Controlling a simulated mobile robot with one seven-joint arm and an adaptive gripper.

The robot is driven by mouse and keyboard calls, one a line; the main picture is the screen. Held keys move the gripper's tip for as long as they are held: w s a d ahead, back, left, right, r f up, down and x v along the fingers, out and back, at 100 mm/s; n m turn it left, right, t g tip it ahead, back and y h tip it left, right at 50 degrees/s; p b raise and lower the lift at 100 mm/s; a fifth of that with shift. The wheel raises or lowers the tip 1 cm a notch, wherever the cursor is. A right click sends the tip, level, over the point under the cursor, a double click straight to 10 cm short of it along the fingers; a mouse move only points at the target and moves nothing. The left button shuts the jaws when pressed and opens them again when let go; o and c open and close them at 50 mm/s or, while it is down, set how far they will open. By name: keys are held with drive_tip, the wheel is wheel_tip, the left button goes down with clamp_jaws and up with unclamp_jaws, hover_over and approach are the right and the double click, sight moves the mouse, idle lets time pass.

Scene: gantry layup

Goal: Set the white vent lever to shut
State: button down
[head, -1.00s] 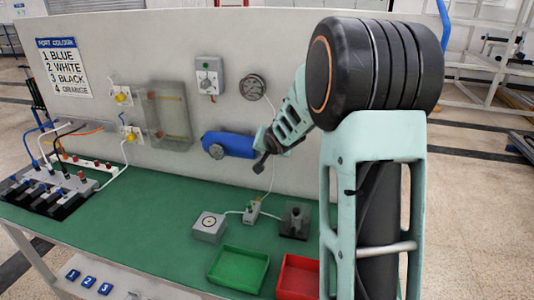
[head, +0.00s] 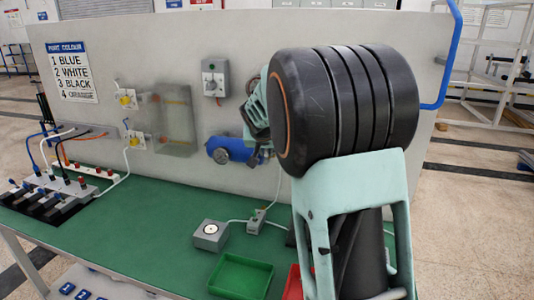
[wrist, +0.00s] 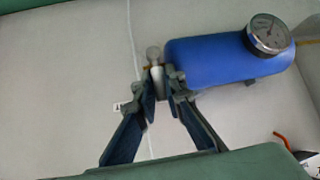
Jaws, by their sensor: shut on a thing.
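The blue tank (head: 232,149) is mounted on the grey upright panel, and it fills the upper right of the wrist view (wrist: 205,62) with a round gauge (wrist: 268,34) at its far end. In the head view my arm hides the lever and fingertips.
Green tray (head: 240,276) and red tray (head: 293,284) stand on the green bench, near a grey box with a round dial (head: 210,235). A grey switch box (head: 215,78) is above the tank. A thin white cable (wrist: 138,50) runs past the lever.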

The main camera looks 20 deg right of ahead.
drive_tip(key=shift+w+r, duration=0.1)
drive_tip(key=c, duration=2)
unclamp_jaws()
drive_tip(key=shift+p, duration=0.3)
